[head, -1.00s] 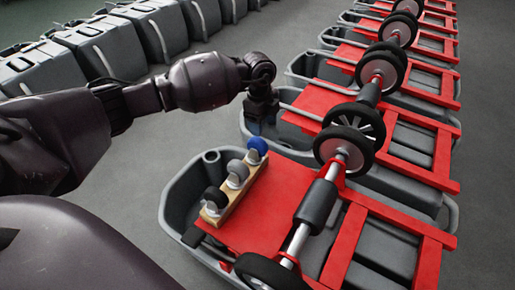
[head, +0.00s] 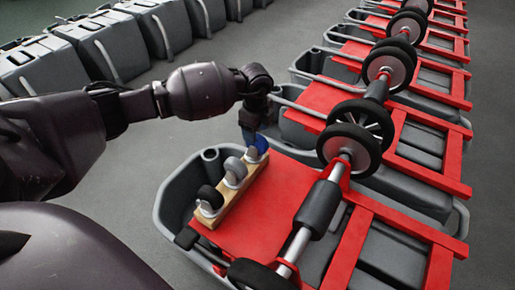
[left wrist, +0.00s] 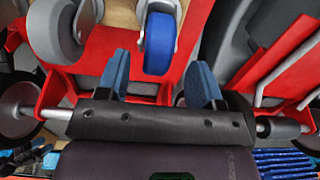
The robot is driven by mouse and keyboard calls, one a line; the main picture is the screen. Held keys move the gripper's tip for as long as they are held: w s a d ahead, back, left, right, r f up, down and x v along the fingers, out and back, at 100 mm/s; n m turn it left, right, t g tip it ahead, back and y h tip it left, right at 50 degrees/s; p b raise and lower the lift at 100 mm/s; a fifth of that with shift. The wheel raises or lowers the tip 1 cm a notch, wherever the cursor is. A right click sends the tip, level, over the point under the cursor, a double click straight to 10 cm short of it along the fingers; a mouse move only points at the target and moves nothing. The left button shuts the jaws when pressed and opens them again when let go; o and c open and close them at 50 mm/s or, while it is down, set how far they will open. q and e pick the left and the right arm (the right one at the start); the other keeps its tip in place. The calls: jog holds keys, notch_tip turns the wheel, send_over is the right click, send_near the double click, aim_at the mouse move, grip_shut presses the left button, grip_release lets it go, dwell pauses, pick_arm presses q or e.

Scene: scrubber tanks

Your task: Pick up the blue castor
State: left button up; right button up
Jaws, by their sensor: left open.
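The blue castor (head: 262,143) is at the far end of a wooden block (head: 230,200) on the red frame of the nearest grey tank. My left gripper (head: 253,132) is right at the blue castor in the head view and partly covers it. In the left wrist view the blue wheel (left wrist: 160,43) shows between the lines of my two open blue fingers (left wrist: 159,80), just beyond their tips. Nothing is held. Whether a finger touches the wheel, I cannot tell. My right gripper is in neither view.
A light grey castor (head: 235,168) and a dark castor (head: 209,199) share the block; a grey wheel (left wrist: 55,30) is left of my fingers in the wrist view. A wheeled axle (head: 318,208) lies across the red frame. More tanks line up behind.

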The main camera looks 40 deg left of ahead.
aim_at(256, 151)
pick_arm(q)
notch_tip(256, 151, down, 4)
jog(key=shift+s+a+r+b, duration=0.1)
jog(key=shift+s+r+b, duration=0.05)
jog(key=shift+b, duration=0.35)
jog(key=shift+r, duration=0.25)
grip_shut()
